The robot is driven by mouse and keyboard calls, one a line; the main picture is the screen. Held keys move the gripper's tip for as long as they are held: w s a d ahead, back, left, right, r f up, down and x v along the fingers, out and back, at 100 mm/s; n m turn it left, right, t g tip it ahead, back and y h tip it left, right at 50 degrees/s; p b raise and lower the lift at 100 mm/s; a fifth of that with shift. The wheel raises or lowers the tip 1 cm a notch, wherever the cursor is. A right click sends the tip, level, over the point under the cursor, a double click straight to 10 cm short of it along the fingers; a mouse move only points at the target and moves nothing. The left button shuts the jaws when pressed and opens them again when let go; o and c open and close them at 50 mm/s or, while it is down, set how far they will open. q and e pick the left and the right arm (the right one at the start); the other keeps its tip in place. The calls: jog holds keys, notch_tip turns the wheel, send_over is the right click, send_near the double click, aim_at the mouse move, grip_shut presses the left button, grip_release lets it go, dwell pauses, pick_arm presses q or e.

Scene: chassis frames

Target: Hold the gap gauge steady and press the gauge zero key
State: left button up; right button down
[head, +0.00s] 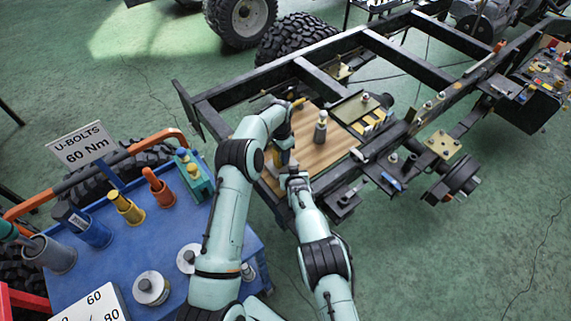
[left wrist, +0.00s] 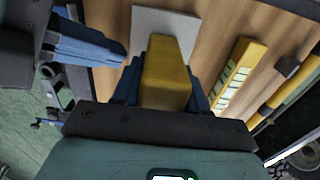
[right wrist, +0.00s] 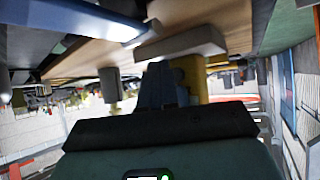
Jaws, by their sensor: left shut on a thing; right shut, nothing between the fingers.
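The gap gauge shows as a yellow block (left wrist: 166,78) in the left wrist view, with a pale grey plate (left wrist: 165,25) beyond it over the wooden board. My left gripper (left wrist: 163,85) is shut on the yellow block, a blue finger on each side. In the head view the left gripper (head: 282,158) is low over the board's near left part. My right gripper (right wrist: 161,85) is shut and empty, close beside the yellow body (right wrist: 192,75). Its blue fingers also show at the left of the left wrist view (left wrist: 92,42). I cannot make out the zero key or any contact.
The wooden board (head: 340,143) lies in the black chassis frame (head: 390,52). A grey post (head: 321,128) stands on it, and a yellow slotted rack (head: 374,124) lies right of it. A blue cart (head: 125,245) with several tools and a U-bolts sign (head: 82,144) is at left.

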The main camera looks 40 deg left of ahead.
jog(key=shift+a, duration=0.15)
dwell(0.4)
jog(key=shift+w+a, duration=0.15)
jog(key=shift+a, duration=0.1)
jog(key=shift+w+a, duration=0.1)
jog(key=shift+a, duration=0.3)
dwell(0.8)
jog(key=shift+s+d, duration=0.25)
jog(key=shift+d, duration=0.55)
jog(key=shift+s+d, duration=0.25)
jog(key=shift+d, duration=0.55)
jog(key=shift+s+d, duration=0.2)
jog(key=shift+d, duration=0.65)
jog(key=shift+s+d, duration=0.25)
jog(key=shift+d, duration=0.55)
